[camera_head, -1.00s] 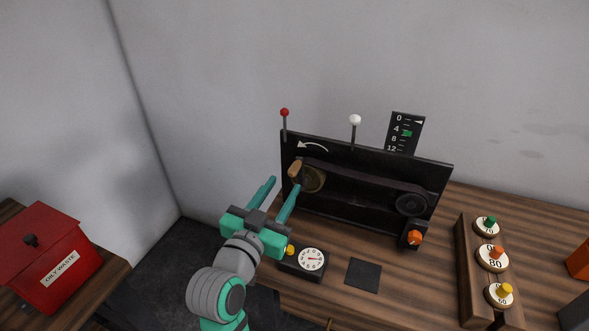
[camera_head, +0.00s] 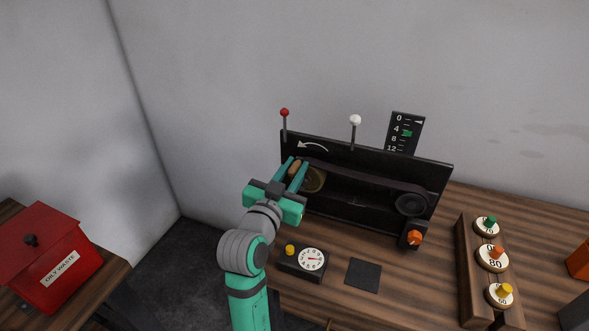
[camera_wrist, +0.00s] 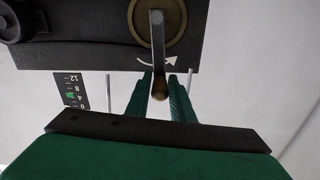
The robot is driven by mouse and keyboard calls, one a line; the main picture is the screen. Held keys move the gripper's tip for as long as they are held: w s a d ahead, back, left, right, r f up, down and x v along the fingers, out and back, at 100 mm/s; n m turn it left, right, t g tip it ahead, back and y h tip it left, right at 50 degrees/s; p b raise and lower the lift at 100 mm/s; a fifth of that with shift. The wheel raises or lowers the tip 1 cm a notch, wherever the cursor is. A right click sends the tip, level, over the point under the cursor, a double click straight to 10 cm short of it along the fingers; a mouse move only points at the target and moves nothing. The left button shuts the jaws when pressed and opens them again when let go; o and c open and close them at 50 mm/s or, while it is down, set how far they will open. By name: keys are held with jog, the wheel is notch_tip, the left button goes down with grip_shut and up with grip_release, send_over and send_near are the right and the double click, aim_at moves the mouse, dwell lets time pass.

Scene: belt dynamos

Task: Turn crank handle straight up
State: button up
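The crank handle (camera_head: 295,166) is a brown wooden grip at the upper left of the round brass wheel (camera_head: 316,180) on the black machine panel. My gripper (camera_head: 295,170) has one teal finger on each side of the grip. In the wrist view the handle (camera_wrist: 159,88) sits between the fingertips, at the end of a grey crank arm (camera_wrist: 157,35) running to the wheel (camera_wrist: 172,20). Fingers partly hide the handle in the head view.
A red-knobbed lever (camera_head: 284,113) and a white-knobbed lever (camera_head: 355,120) stand along the panel top. A dial box (camera_head: 311,260) with a yellow knob and a dark square pad (camera_head: 363,275) lie in front. A wooden rack (camera_head: 467,270) stands right.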

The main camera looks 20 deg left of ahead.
grip_shut()
jog(key=shift+d, duration=0.4)
jog(key=o, duration=0.5)
grip_release()
jog(key=shift+o, duration=0.2)
jog(key=shift+s+a, duration=0.1)
jog(key=shift+s, duration=0.4)
jog(key=s, duration=1)
